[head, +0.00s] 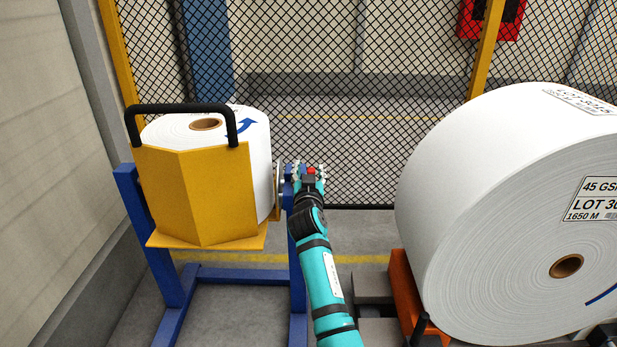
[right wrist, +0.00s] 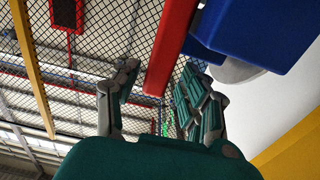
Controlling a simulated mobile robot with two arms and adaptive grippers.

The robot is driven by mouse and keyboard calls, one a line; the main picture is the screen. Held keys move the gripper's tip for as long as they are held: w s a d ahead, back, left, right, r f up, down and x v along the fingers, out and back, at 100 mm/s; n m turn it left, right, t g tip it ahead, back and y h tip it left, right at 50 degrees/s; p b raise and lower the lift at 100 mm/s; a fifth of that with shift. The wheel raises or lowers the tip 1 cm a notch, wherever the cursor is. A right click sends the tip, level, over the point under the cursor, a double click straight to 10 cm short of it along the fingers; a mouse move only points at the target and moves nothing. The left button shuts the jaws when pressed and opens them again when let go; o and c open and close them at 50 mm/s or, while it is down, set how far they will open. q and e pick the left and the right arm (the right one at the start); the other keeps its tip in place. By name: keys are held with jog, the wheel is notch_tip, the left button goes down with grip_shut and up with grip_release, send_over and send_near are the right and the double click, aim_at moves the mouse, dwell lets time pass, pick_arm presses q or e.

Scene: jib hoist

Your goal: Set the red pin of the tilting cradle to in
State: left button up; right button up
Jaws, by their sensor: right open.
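The red pin (head: 311,170) shows as a small red spot at the right side of the tilting cradle. In the right wrist view the red pin (right wrist: 171,50) is a long red bar beside a blue frame part (right wrist: 265,30). The yellow cradle (head: 195,195) stands upright in its blue frame (head: 172,285) and holds a white paper roll (head: 262,160). My right gripper (head: 309,176) is at the pin, open. In the wrist view its fingers (right wrist: 158,80) lie either side of the bar's end, with no clear contact. How far the pin is pushed in is unclear. My left gripper is out of view.
A large white roll (head: 480,200) rests on an orange support (head: 403,290) to the right of my arm. A mesh fence (head: 350,100) with yellow posts stands behind. A wall (head: 45,180) is close on the left. Grey floor shows between cradle and large roll.

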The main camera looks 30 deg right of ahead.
notch_tip(320, 180, up, 9)
jog(key=shift+a+f, duration=0.1)
jog(key=shift+f, duration=0.05)
jog(key=shift+f, duration=0.1)
dwell(0.4)
